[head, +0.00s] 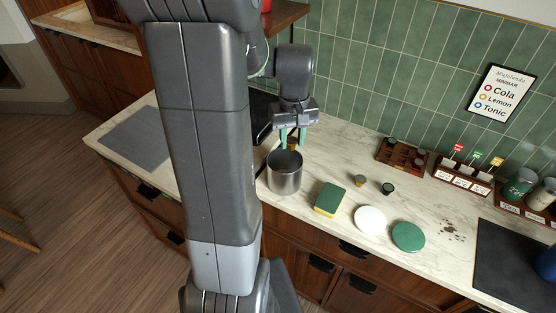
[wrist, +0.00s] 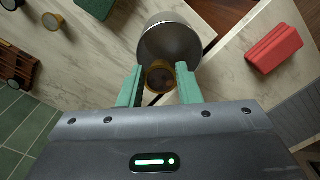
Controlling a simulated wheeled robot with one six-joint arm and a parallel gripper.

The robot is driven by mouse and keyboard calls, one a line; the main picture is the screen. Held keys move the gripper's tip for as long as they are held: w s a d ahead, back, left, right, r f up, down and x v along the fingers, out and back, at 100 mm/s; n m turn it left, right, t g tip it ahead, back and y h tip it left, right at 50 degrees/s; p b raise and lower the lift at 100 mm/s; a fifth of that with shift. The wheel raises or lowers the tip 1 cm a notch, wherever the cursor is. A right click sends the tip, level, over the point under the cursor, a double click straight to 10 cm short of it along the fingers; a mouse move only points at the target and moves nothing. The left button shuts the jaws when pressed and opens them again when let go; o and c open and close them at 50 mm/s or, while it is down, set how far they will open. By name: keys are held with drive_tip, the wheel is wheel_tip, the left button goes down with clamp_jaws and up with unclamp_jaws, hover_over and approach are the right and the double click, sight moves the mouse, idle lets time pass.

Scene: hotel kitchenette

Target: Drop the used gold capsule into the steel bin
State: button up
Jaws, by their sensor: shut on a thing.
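My gripper (head: 291,143) is shut on the gold capsule, its green fingers on either side of it. In the wrist view the gripper (wrist: 159,70) holds the gold capsule (wrist: 160,79) between its fingertips. The steel bin (head: 285,181) is an open cylinder standing on the counter. In the head view the fingers and capsule show just above and behind its rim. In the wrist view the bin (wrist: 168,42) lies just beyond the fingertips, and the capsule overlaps its near edge. I cannot tell whether the capsule is over the opening.
A green-yellow sponge (head: 331,199), another gold capsule (head: 360,180) and a dark capsule (head: 388,188) are right of the bin. White (head: 370,220) and green (head: 408,237) discs lie farther right. A capsule rack (head: 402,155) stands behind. A red block (wrist: 273,48) shows in the wrist view.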

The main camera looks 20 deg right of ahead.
sight(292, 150)
drive_tip(key=shift+s+f+b, duration=0.1)
drive_tip(key=shift+f+b, duration=2.2)
drive_tip(key=shift+f, duration=0.65)
drive_tip(key=o, duration=1)
wheel_tip(292, 150, up, 14)
drive_tip(key=shift+f+b, duration=0.1)
drive_tip(key=shift+b, duration=0.25)
